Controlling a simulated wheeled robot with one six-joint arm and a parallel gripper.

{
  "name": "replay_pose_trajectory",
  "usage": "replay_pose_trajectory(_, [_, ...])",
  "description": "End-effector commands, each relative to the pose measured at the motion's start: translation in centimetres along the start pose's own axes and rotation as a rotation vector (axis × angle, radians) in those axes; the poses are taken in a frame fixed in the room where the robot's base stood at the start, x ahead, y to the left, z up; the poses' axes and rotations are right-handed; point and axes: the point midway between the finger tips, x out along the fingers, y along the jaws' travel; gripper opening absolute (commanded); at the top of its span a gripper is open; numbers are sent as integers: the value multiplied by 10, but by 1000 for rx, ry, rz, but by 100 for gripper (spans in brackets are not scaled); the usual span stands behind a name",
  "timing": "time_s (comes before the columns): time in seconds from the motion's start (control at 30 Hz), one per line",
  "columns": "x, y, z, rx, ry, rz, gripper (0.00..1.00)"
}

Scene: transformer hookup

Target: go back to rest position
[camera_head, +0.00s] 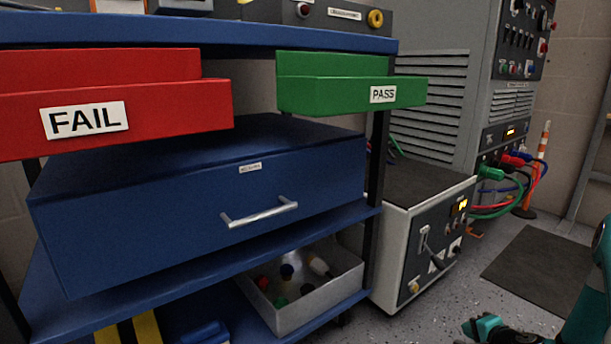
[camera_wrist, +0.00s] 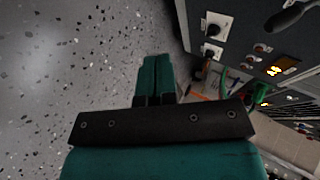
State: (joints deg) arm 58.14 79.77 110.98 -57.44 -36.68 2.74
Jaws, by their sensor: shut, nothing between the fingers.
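My gripper (camera_head: 487,328) shows at the bottom right of the head view, teal and low over the speckled floor. In the wrist view my gripper (camera_wrist: 156,75) has its two teal fingers together, with nothing between them. The floor (camera_wrist: 60,70) lies beyond the fingers. Part of my teal arm shows at the right edge of the head view.
A grey-white unit (camera_head: 425,240) with a dark panel and lever stands left of my gripper. A blue workbench (camera_head: 150,32) holds a red FAIL bin (camera_head: 180,110), a green PASS bin (camera_head: 330,92), a drawer (camera_head: 200,205) and a parts tray (camera_head: 345,285). A dark mat (camera_head: 540,270) lies on open floor.

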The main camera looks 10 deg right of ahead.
Motion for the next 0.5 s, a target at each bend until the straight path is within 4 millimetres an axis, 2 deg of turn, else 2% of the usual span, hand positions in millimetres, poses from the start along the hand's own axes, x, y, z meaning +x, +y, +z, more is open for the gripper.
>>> replay_pose_trajectory(0.27, [-9, -83, 33, -162, -162, -23, 0])
replay_pose_trajectory(0.37, [-17, -122, 54, -247, -246, -32, 0])
replay_pose_trajectory(0.47, [-32, -172, 86, -358, -353, -41, 0])
replay_pose_trajectory(0.5, [-42, -195, 102, -414, -404, -44, 0])
